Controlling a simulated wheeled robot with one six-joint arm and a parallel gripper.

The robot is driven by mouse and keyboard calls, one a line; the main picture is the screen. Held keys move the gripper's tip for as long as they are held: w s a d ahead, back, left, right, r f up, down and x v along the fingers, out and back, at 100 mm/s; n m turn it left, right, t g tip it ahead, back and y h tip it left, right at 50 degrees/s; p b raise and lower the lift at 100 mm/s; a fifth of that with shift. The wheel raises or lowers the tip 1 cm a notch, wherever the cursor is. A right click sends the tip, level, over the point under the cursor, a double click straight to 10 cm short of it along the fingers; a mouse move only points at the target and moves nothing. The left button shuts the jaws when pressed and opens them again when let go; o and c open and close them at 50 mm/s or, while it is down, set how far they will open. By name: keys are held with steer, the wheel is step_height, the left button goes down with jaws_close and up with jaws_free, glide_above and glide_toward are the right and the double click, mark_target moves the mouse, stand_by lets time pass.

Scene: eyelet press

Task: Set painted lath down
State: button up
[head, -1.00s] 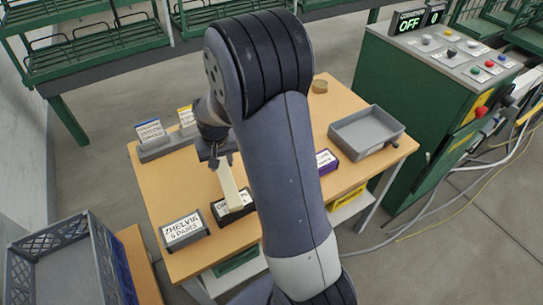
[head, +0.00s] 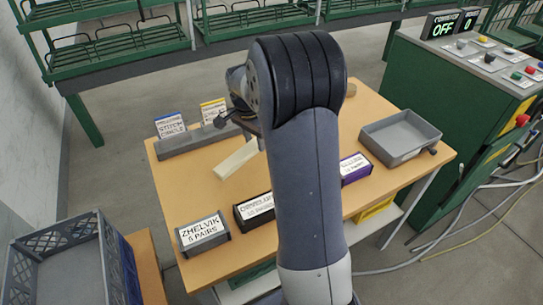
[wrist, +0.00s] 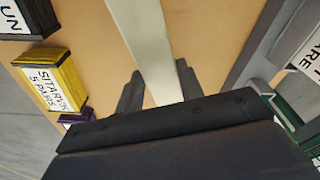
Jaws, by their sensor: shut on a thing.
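The painted lath (head: 236,159) is a long cream strip. In the head view it slants over the middle of the wooden table (head: 203,183), behind the row of labelled boxes, its right end hidden by my arm. I cannot tell whether it touches the tabletop. In the wrist view the lath (wrist: 146,42) runs away from between the two dark fingers of my gripper (wrist: 160,90), which is shut on it. In the head view the gripper is mostly hidden behind my arm.
Labelled boxes stand along the table's front: grey ZHELVIK (head: 203,233), black (head: 254,209) and purple (head: 355,168). A grey holder (head: 190,143) with two cards is at the back left. A grey tray (head: 401,137) is at right. A yellow box (wrist: 50,78) shows in the wrist view.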

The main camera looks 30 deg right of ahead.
mark_target(256, 162)
steer(key=shift+f, duration=2.75)
steer(key=shift+f, duration=0.1)
steer(key=shift+f+b, duration=0.15)
steer(key=shift+b, duration=0.2)
steer(key=o, duration=1.1)
steer(key=shift+c, duration=0.2)
steer(key=r, duration=0.4)
steer(key=a+r+p, duration=0.1)
steer(key=r, duration=0.7)
steer(key=shift+s+a+r, duration=0.2)
steer(key=shift+s, duration=0.1)
